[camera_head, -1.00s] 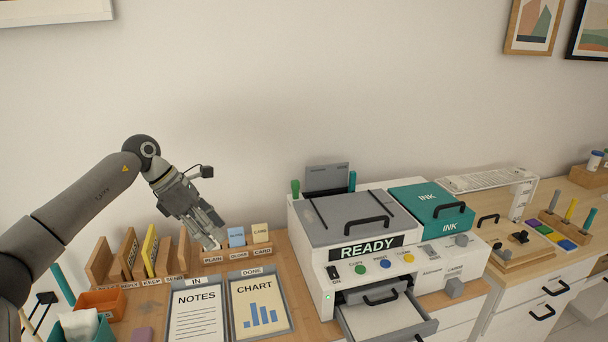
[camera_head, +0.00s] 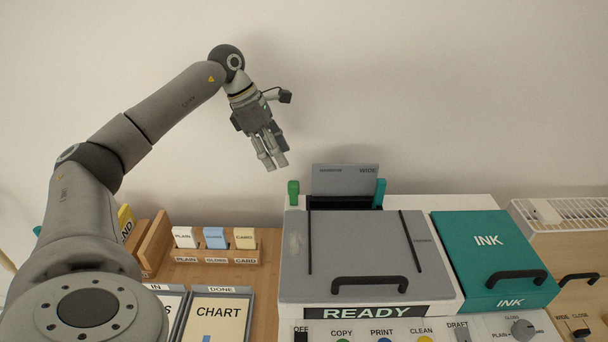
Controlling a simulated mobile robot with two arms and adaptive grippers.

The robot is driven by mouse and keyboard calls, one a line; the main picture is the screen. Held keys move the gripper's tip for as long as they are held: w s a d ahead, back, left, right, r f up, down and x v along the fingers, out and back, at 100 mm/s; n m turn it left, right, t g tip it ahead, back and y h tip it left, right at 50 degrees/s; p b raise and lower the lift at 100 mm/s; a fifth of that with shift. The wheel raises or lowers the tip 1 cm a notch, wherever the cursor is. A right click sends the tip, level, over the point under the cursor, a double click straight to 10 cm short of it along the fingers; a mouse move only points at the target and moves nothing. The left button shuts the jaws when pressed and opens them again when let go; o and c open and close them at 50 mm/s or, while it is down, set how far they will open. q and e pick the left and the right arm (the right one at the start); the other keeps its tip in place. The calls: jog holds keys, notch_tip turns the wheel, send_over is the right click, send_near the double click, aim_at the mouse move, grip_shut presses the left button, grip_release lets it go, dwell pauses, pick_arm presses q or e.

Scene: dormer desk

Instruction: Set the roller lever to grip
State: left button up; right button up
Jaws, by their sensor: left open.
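The grey and white printer (camera_head: 365,257) stands in the lower right with its lid shut. A green upright knob or lever (camera_head: 293,192) stands at its back left corner; it may be the roller lever, but I see no readable label on it. A teal upright tab (camera_head: 379,193) stands at the right of the rear paper support (camera_head: 345,178), which is marked WIDE. My left gripper (camera_head: 271,163) is open and empty, pointing down in front of the wall, above and left of the green lever and apart from it. My right gripper is out of view.
A teal INK cover (camera_head: 492,257) with a black handle sits right of the lid. A wooden card rack (camera_head: 215,258) holds white, blue and yellow tabs to the left. The CHART tray (camera_head: 217,315) lies in front of it. The wall behind is bare.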

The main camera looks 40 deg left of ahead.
aim_at(290, 183)
pick_arm(q)
jog(key=f, duration=0.1)
jog(key=d+f, duration=0.1)
jog(key=f, duration=0.2)
jog(key=shift+d+p, duration=0.25)
jog(key=shift+p, duration=0.15)
jog(key=x, duration=0.4)
jog(key=shift+w+f+p, duration=0.15)
jog(key=shift+w+p, duration=0.2)
jog(key=shift+p, duration=0.05)
jog(key=shift+w+d+f, duration=0.1)
jog(key=shift+f, duration=0.5)
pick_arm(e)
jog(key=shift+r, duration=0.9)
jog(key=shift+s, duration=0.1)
